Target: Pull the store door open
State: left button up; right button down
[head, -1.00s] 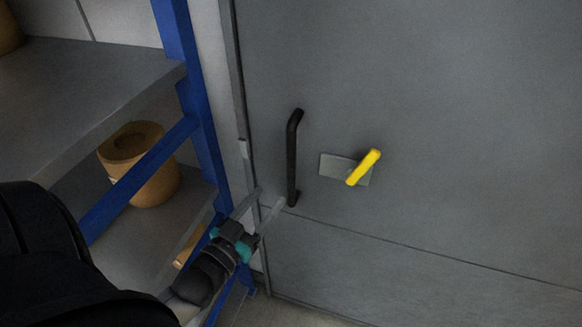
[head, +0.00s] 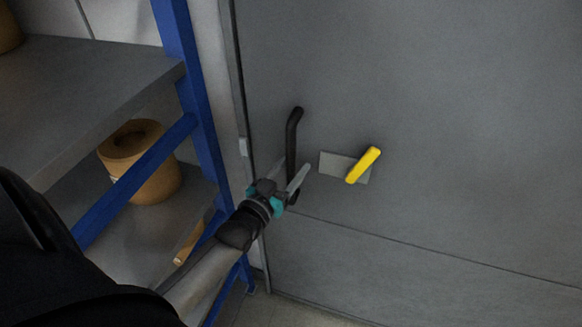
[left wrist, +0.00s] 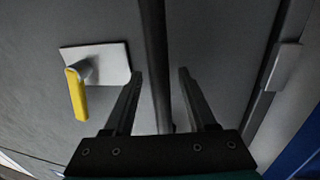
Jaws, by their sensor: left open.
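The store door (head: 430,120) is a large grey panel and looks closed against its frame. A black vertical bar handle (head: 293,135) is fixed near its left edge; it also shows in the left wrist view (left wrist: 154,55). A yellow lever (head: 363,165) on a grey plate sits right of the bar and shows in the left wrist view (left wrist: 76,92). My left gripper (head: 291,176) is open at the lower part of the bar. In the left wrist view the bar runs between its two fingers (left wrist: 160,85), with gaps on both sides. My right gripper is not in view.
A blue-framed shelf rack (head: 195,100) stands close on the left, beside my left arm. A brown roll (head: 146,185) sits on its lower shelf (head: 120,235). The floor (head: 285,312) shows below the door.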

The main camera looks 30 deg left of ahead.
pick_arm(q)
jog(key=shift+c, duration=0.2)
grip_shut()
dwell(1.1)
